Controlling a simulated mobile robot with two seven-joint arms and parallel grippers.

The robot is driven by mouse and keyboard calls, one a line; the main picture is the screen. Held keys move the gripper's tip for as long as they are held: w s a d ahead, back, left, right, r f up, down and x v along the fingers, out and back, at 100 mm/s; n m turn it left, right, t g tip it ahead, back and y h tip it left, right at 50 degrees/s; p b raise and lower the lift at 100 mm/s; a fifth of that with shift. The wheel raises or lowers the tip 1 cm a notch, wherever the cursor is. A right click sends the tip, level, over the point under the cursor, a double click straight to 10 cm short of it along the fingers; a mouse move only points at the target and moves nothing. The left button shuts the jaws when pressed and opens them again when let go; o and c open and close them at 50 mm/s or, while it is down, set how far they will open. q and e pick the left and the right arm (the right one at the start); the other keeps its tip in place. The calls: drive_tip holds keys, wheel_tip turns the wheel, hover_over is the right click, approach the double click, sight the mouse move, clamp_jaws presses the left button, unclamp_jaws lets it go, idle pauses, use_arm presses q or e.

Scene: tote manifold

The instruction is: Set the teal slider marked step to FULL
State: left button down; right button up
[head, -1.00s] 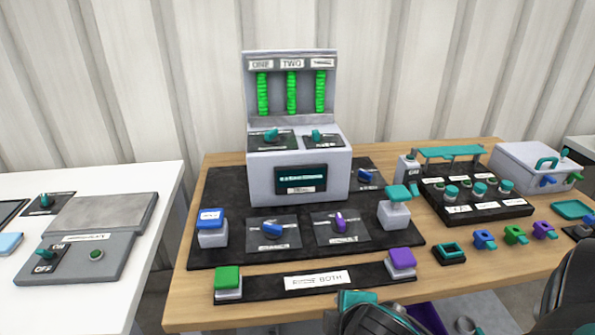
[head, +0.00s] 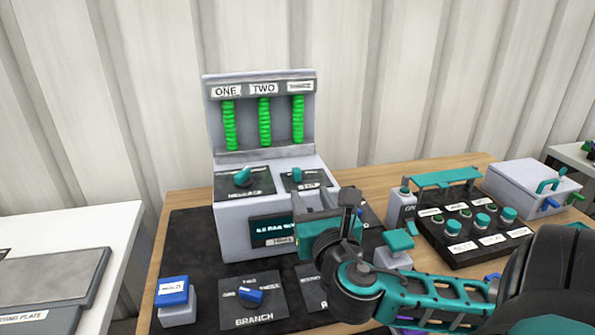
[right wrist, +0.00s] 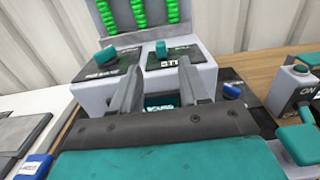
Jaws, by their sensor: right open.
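The teal slider (head: 297,174) marked step sits on a dark plate at the right of the grey console's sloped top. In the right wrist view the slider (right wrist: 161,48) stands above its STEP label (right wrist: 178,63); the FULL mark is too small to read. My right gripper (head: 322,212) is in front of the console, below and a little right of the slider, apart from it. In the right wrist view its two fingers (right wrist: 160,90) are spread and empty, pointing toward the console. The left gripper does not show.
A second teal control (head: 242,177) is left of the slider. Green columns (head: 264,122) stand on the panel behind. A blue branch knob (head: 251,297) and a blue button (head: 173,291) are in front. A dark block with teal knobs (head: 481,220) is at the right.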

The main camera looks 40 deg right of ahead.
sight(298, 172)
drive_tip(key=x, duration=1)
drive_tip(key=shift+f, duration=0.1)
clamp_jaws()
idle(0.3)
